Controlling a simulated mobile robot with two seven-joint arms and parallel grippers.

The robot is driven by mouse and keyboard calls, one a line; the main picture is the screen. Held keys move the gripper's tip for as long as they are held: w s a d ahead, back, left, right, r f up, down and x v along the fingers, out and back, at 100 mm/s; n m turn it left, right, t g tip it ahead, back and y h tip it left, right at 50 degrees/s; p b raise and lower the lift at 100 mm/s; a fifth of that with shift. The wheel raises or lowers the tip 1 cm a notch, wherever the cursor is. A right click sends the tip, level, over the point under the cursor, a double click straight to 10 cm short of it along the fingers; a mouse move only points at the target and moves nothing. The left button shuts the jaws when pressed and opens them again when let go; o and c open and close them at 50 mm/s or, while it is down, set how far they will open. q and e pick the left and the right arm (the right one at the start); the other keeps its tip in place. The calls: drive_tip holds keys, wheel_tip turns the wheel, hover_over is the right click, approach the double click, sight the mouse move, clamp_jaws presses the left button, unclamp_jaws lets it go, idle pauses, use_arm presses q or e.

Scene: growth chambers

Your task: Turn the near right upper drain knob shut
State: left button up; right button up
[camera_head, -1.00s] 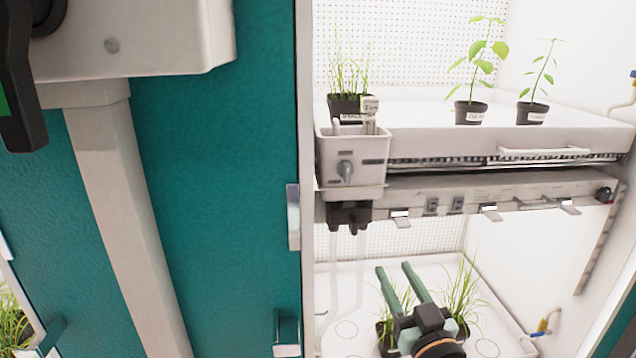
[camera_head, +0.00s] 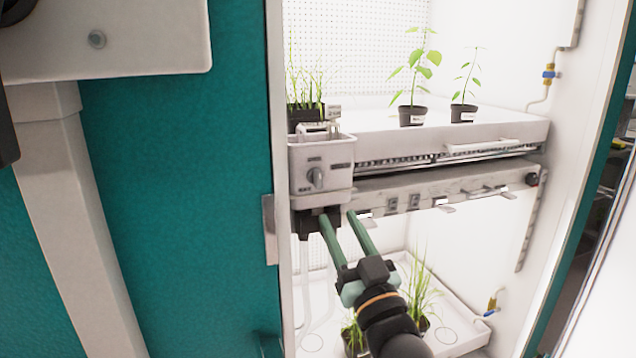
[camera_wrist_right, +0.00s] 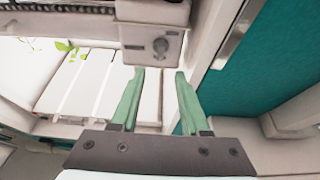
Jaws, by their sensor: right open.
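The drain knob (camera_head: 315,177) is a small grey knob on the front of a pale drain box (camera_head: 341,170) at the left front corner of the upper tray. Its lever looks roughly upright between small labels I cannot read. In the right wrist view the knob (camera_wrist_right: 160,46) sits at the top centre, just beyond the fingertips. My right gripper (camera_head: 338,214) has two green fingers spread apart, below and slightly right of the knob, not touching it. In the right wrist view the gripper (camera_wrist_right: 160,72) is open and empty. My left gripper is not in view.
The upper tray (camera_head: 480,130) holds potted seedlings and grass. A lower tray (camera_head: 465,335) with potted grass (camera_head: 420,290) lies beneath my right gripper. A rail with clips (camera_head: 430,188) runs under the upper tray. A teal panel (camera_head: 180,190) stands to the left.

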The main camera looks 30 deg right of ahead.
sight(320, 182)
drive_tip(key=p+x, duration=0.1)
drive_tip(key=x, duration=0.9)
drive_tip(key=shift+w, duration=0.25)
clamp_jaws()
